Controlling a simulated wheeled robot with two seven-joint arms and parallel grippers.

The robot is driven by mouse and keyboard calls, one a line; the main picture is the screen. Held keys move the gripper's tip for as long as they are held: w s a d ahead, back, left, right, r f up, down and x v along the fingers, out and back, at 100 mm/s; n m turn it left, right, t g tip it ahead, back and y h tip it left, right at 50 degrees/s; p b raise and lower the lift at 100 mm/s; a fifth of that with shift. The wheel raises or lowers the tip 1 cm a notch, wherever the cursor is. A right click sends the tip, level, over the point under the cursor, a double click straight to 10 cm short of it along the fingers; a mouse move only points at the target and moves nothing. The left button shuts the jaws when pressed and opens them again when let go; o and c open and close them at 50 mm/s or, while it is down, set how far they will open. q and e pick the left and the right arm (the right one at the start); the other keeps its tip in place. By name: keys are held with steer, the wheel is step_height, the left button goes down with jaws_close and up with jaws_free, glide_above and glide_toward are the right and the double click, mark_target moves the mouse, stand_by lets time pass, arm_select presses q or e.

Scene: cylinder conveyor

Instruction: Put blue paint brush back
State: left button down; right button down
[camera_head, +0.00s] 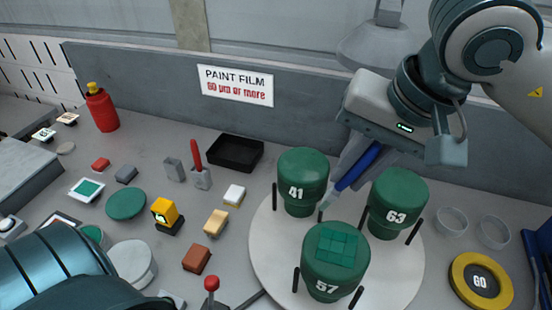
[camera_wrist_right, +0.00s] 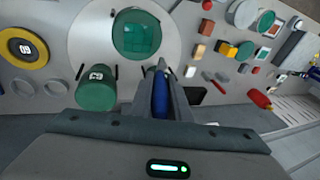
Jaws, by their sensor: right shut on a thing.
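The blue paint brush (camera_head: 357,168) is held at a slant in my right gripper (camera_head: 352,164), its tip pointing down between the green cylinders marked 41 and 63. The right gripper is shut on its blue handle. In the right wrist view the brush (camera_wrist_right: 160,96) lies between the fingers (camera_wrist_right: 159,78). An empty-looking grey holder (camera_head: 174,170) stands on the table beside another grey holder (camera_head: 201,180) with a red-handled tool (camera_head: 196,154) in it. My left gripper is not in view.
Green cylinders 41 (camera_head: 302,180), 63 (camera_head: 398,203) and 57 (camera_head: 335,262) stand on a round white plate (camera_head: 268,262) with dark posts. A black tray (camera_head: 235,153) lies behind the holders. Small blocks and a red bottle (camera_head: 102,110) are at left. Clear cups (camera_head: 451,221) stand at right.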

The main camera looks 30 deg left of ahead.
steer(key=w+d+f+m, duration=0.1)
steer(key=w+d+f, duration=0.2)
steer(key=d, duration=0.7)
steer(key=w+d+f+m, duration=0.1)
steer(key=w+d+f, duration=0.2)
steer(key=d+f, duration=0.5)
steer(key=w+d+f, duration=0.3)
steer(key=d+f, duration=0.2)
steer(key=d, duration=0.8)
steer(key=shift+d+f+m+t+b, duration=0.25)
steer(key=shift+d+m+t+b, duration=0.1)
steer(key=shift+m+t, duration=0.05)
